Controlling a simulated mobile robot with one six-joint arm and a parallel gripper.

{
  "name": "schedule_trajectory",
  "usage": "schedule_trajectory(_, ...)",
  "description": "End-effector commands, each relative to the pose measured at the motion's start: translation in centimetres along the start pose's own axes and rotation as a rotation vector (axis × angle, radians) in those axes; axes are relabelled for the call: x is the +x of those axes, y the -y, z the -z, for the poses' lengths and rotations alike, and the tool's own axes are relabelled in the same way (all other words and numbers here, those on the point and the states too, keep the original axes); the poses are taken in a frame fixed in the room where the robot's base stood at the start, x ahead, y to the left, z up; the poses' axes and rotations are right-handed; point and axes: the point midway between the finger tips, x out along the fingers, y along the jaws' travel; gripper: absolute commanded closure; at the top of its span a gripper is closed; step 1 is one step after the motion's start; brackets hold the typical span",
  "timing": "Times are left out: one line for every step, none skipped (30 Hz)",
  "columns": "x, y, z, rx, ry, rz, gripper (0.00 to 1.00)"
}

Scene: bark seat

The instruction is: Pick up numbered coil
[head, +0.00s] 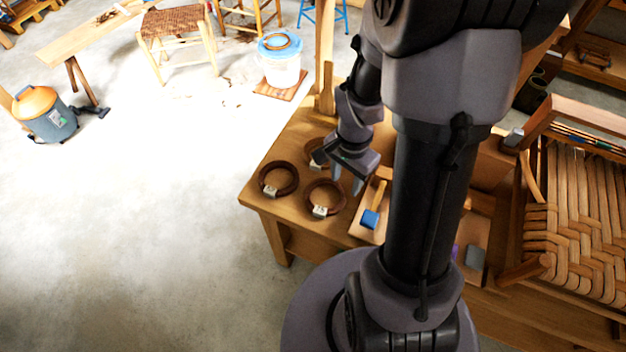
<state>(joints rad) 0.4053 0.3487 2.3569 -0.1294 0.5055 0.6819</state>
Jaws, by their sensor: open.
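Three dark brown ring-shaped coils lie flat on the wooden bench top. The left coil (262,177) and the front coil (308,192) each carry a small pale tag; the writing is too small to read. The back coil (311,153) is partly hidden behind my gripper, and no tag on it is clear to me. My gripper (347,179) is open and empty, pointing down over the bench. In the picture it is right of the back coil and just above the front coil's right side. Its exact height above the bench is hard to tell.
A blue-headed mallet (371,217) with a wooden handle lies on a board right of the front coil. A woven bark seat (575,220) stands at the right. A white bucket (281,68) and a shop vacuum (44,114) stand on the floor. The floor at left is largely clear.

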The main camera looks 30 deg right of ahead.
Motion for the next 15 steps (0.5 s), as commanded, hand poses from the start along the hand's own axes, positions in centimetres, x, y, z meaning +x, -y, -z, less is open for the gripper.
schedule_trajectory(2.5, -0.1, -0.1, 0.000, 0.003, -0.003, 0.56)
schedule_trajectory(3.4, 0.0, -0.1, 0.000, 0.003, -0.003, 0.56)
schedule_trajectory(4.6, 0.0, -0.1, 0.000, 0.003, -0.003, 0.56)
schedule_trajectory(5.5, 0.0, -0.1, 0.000, 0.003, -0.003, 0.56)
schedule_trajectory(6.2, 0.0, -0.1, -0.001, 0.002, -0.002, 0.56)
schedule_trajectory(7.1, 0.0, -0.1, -0.002, 0.003, -0.002, 0.56)
schedule_trajectory(7.6, 0.0, -0.1, -0.002, 0.001, -0.001, 0.56)
schedule_trajectory(8.0, 0.0, -0.1, -0.002, 0.001, -0.001, 0.56)
schedule_trajectory(8.4, 0.0, -0.1, -0.001, 0.001, -0.001, 0.56)
schedule_trajectory(8.6, 0.1, 0.0, -0.001, 0.001, 0.000, 0.56)
schedule_trajectory(8.8, 0.1, 0.0, -0.001, 0.000, 0.000, 0.56)
schedule_trajectory(9.0, 0.1, 0.0, -0.001, 0.000, 0.001, 0.56)
schedule_trajectory(9.3, 0.2, 0.0, -0.001, 0.000, 0.001, 0.56)
schedule_trajectory(9.7, 0.3, 0.1, -0.001, 0.000, 0.000, 0.56)
schedule_trajectory(10.4, 0.4, 0.1, -0.001, 0.001, 0.000, 0.56)
